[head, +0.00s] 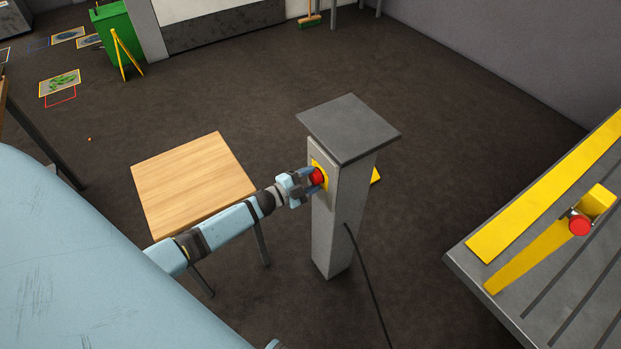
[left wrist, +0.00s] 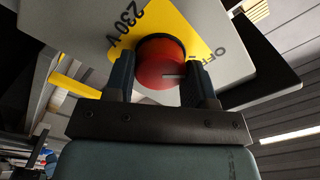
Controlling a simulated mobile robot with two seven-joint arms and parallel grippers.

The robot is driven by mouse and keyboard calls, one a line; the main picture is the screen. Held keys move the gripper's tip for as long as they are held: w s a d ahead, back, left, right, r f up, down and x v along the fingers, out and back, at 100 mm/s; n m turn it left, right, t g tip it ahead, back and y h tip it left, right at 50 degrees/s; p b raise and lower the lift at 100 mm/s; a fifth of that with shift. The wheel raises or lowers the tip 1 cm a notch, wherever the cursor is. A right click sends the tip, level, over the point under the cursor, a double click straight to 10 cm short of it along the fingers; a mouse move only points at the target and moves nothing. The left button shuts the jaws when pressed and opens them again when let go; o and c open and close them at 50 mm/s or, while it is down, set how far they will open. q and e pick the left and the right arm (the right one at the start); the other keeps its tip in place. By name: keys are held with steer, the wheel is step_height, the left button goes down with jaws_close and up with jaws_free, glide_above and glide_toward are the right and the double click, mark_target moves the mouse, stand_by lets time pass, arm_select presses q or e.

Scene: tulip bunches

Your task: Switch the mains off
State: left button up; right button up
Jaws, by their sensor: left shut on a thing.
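The mains switch is a red round knob (head: 317,177) on a yellow plate, set in the side of a grey pillar (head: 329,230) with a dark flat top. In the left wrist view the red knob (left wrist: 161,62) sits on the yellow plate (left wrist: 190,32), which reads "230 V" and "OFF". A pale mark shows on the knob's face. My left gripper (head: 313,182) is shut on the red knob, with one finger on each side of it, as the left wrist view (left wrist: 162,82) also shows. My right gripper is not in view.
A wooden table (head: 190,180) stands left of the pillar. A dark cable (head: 365,275) runs down from the pillar. A grey bench (head: 560,290) with yellow strips and another red button (head: 579,224) is at the right. The floor behind is mostly clear.

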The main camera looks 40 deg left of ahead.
arm_select(q)
steer(key=o, duration=0.9)
steer(key=shift+o, duration=0.2)
steer(key=v, duration=1.4)
